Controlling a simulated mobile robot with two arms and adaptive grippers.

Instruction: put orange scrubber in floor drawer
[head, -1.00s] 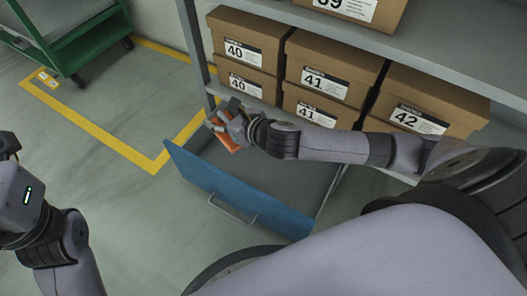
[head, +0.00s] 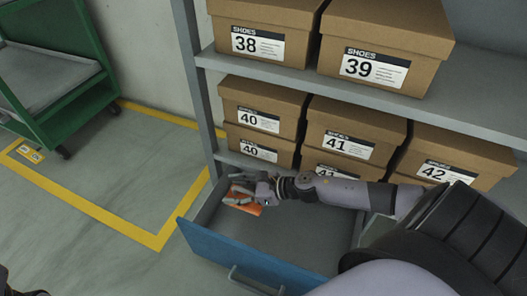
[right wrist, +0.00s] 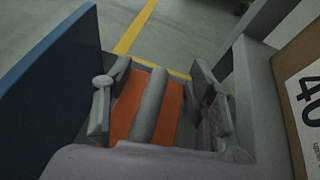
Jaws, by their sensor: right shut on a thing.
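The orange scrubber (head: 246,208) has an orange body and a grey ridge along its middle. My right gripper (head: 238,197) is shut on it, and the right wrist view shows the scrubber (right wrist: 127,108) between the two fingers. The floor drawer (head: 222,249) is pulled open, with a blue front, a handle and a grey inside. The scrubber is over the drawer's left end; I cannot tell whether it touches the bottom. The drawer front (right wrist: 45,85) stands left in the right wrist view. My left gripper is not clearly visible; only a dark sliver shows at the lower left corner.
The grey shelf (head: 427,103) above the drawer holds several brown shoe boxes (head: 262,100). A shelf post (head: 194,85) rises beside the drawer's left end. A green cart (head: 70,107) stands at the far left. The floor left of the drawer is clear, with yellow lines.

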